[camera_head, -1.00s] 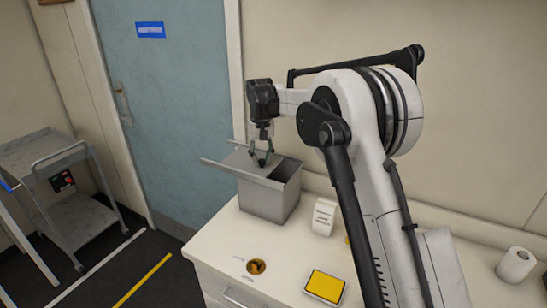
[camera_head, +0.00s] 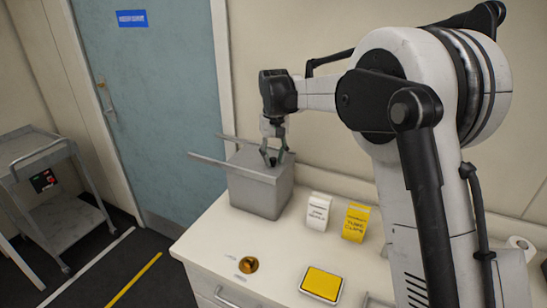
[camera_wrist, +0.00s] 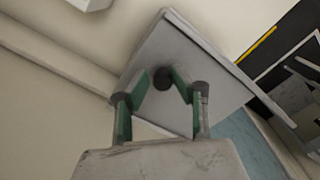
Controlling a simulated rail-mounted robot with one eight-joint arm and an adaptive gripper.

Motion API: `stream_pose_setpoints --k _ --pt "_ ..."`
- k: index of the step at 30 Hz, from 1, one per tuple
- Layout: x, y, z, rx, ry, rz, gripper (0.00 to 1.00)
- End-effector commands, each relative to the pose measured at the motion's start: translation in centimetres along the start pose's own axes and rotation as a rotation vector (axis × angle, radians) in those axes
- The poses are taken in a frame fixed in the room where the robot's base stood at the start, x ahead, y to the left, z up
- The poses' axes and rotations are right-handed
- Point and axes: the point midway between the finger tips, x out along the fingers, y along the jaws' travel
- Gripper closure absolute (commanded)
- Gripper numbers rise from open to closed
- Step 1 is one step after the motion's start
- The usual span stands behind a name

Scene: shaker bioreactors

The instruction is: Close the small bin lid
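The small bin (camera_head: 258,195) is a grey box on the left end of the white counter in the head view. A flat grey lid (camera_head: 262,158) covers its top, and no dark opening shows there now. Narrow grey bars stick out to the left from the top. My gripper (camera_head: 273,158) points down at the lid. In the wrist view, the lid (camera_wrist: 195,62) is a grey panel with a round dark knob (camera_wrist: 163,78). The green-padded fingers of my gripper (camera_wrist: 160,84) are apart, with the knob between their tips. I cannot tell whether they touch it.
A white label block (camera_head: 318,212) and a yellow one (camera_head: 356,222) stand right of the bin. A yellow-topped pad (camera_head: 323,284) and a small brass-coloured round item (camera_head: 248,264) are in front. A grey cart (camera_head: 48,195) stands at the left, apart from the counter.

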Motion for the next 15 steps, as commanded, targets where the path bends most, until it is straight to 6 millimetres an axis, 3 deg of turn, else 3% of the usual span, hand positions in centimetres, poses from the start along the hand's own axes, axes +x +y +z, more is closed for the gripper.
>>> stream_pose_setpoints --k 3,11,15 --pt "0.0 0.0 0.0 0.001 0.002 0.0 0.63" --pt "-0.2 -0.1 -0.1 0.0 0.003 -0.001 0.63" --pt "-1.4 -0.1 -0.1 0.0 0.004 -0.001 0.63"
